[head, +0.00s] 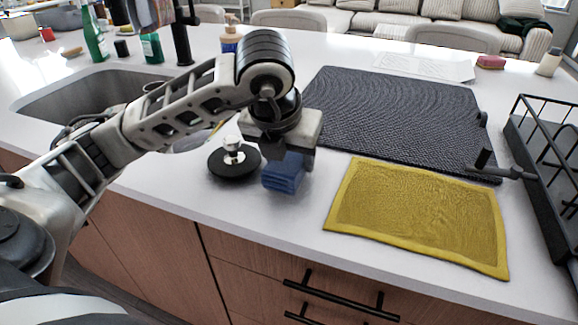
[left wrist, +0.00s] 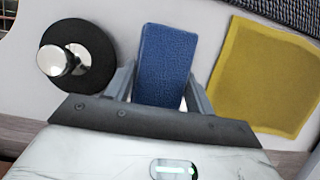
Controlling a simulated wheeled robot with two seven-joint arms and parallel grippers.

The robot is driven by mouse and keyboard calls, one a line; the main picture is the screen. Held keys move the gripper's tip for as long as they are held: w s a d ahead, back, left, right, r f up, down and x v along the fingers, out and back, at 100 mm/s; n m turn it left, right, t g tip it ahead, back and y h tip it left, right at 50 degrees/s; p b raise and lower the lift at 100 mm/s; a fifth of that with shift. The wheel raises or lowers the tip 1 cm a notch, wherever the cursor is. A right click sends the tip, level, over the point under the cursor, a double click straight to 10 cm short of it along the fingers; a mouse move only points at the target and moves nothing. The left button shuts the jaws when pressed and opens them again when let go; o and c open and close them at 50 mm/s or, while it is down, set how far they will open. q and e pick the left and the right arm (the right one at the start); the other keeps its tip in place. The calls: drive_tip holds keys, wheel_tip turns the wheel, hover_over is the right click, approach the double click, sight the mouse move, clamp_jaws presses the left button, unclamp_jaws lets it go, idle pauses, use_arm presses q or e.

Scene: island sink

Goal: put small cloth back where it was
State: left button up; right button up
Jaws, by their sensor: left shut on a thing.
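A small folded blue cloth (head: 283,174) is held by my left gripper (head: 281,158) over the front of the white counter. The left wrist view also shows the blue cloth (left wrist: 165,62) between the two fingers of my left gripper (left wrist: 161,88), which is shut on it. I cannot tell whether the cloth touches the counter. A larger yellow cloth (head: 420,214) lies flat to the right of it, and it also shows in the left wrist view (left wrist: 265,78). My right gripper is not in view.
A black disc with a silver knob (head: 234,161) sits just left of the blue cloth. A dark textured mat (head: 400,112) lies behind. A black rack (head: 540,150) stands at the right, a sink (head: 90,97) at the left. Counter between blue and yellow cloths is bare.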

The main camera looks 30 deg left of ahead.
use_arm(q)
wheel_tip(320, 180, down, 2)
drive_tip(key=shift+f, duration=0.1)
drive_tip(key=shift+d+f, duration=0.1)
drive_tip(key=shift+f, duration=0.1)
drive_tip(key=o, duration=1)
drive_tip(key=shift+r, duration=0.1)
drive_tip(key=shift+c, duration=0.2)
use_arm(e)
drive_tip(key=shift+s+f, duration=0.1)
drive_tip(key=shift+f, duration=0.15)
use_arm(q)
drive_tip(key=shift+r, duration=0.1)
drive_tip(key=p+v, duration=0.2)
drive_tip(key=v, duration=0.8)
drive_tip(key=shift+s+r, duration=0.1)
drive_tip(key=shift+r, duration=0.25)
drive_tip(key=shift+s+r, duration=0.35)
drive_tip(key=shift+r, duration=0.25)
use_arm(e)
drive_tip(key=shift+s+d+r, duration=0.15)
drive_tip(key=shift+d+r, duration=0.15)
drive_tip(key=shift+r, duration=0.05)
